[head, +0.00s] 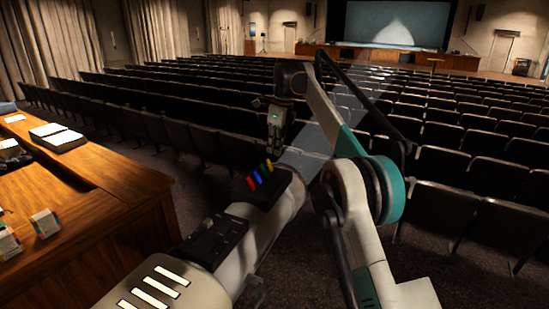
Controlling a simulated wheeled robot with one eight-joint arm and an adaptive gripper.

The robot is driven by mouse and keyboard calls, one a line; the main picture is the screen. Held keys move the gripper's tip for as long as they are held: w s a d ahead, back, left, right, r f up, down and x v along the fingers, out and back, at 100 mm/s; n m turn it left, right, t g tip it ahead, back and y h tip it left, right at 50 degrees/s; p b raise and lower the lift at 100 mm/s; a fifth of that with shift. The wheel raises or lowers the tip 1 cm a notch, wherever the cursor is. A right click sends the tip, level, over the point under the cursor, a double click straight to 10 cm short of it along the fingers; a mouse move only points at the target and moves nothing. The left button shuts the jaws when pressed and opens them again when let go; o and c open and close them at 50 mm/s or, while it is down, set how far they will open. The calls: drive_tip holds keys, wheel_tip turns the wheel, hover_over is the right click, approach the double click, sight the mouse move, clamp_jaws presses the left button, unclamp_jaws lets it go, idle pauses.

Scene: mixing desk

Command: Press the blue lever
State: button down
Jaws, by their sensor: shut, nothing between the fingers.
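My gripper (274,148) points down, shut and empty. In the picture it is above the far end of the row, apart from the blue lever. Its exact height over the levers is hard to judge.
Rows of dark seats (440,165) fill the hall ahead. A pale light beam runs from the lamp towards the stage screen (395,22).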

drive_tip(key=shift+w+a+r+p, duration=0.1)
drive_tip(key=shift+a+r+p, duration=0.1)
drive_tip(key=shift+r+p, duration=0.55)
drive_tip(key=shift+s+a+r+p, duration=0.1)
drive_tip(key=shift+a+r+p, duration=0.05)
drive_tip(key=shift+r+p, duration=0.6)
drive_tip(key=shift+w+a+r+p, duration=0.1)
drive_tip(key=shift+a+r+p, duration=0.1)
drive_tip(key=shift+r+p, duration=0.55)
